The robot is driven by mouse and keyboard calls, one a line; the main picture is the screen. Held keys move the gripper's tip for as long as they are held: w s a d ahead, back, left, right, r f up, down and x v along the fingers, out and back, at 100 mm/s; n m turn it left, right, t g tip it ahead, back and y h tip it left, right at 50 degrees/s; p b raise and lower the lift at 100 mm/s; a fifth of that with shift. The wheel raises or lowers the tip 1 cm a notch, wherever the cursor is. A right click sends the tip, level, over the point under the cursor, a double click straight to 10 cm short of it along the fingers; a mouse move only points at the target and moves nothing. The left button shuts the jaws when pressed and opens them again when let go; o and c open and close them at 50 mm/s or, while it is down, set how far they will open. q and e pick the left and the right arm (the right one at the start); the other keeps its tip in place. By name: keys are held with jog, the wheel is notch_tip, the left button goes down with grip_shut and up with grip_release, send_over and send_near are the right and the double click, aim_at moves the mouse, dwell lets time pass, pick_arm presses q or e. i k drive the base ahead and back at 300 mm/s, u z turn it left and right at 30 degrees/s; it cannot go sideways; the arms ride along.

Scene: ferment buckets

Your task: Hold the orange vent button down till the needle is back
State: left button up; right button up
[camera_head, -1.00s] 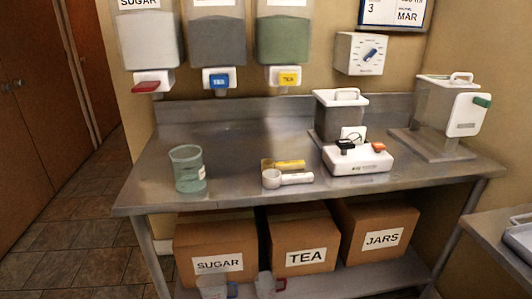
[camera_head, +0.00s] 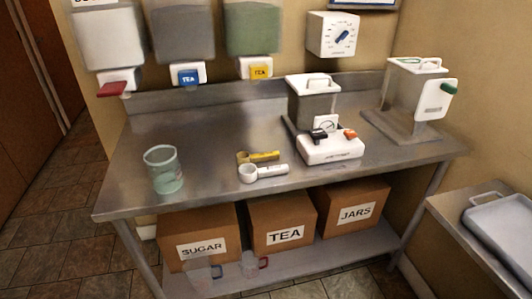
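The orange vent button (camera_head: 350,134) sits on the right of a white base unit (camera_head: 331,150) on the steel table. A black knob or lever (camera_head: 319,135) is on the same unit's left. Behind them is a small white gauge (camera_head: 326,123) with a dark needle; its exact reading is too small to tell. A grey bucket (camera_head: 313,100) with a white handled lid stands right behind the gauge. Nothing touches the button. Neither of my grippers is in view.
A green translucent jar (camera_head: 163,170), a yellow scoop (camera_head: 258,157) and a white scoop (camera_head: 262,172) stand or lie on the table (camera_head: 215,130). A second bucket (camera_head: 414,97) is at right. Wall dispensers (camera_head: 183,40) hang behind. A side table with a tray (camera_head: 500,235) is at right.

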aim_at(350, 135)
jog(key=z, duration=0.3)
jog(key=i, duration=1.15)
jog(key=u, duration=0.15)
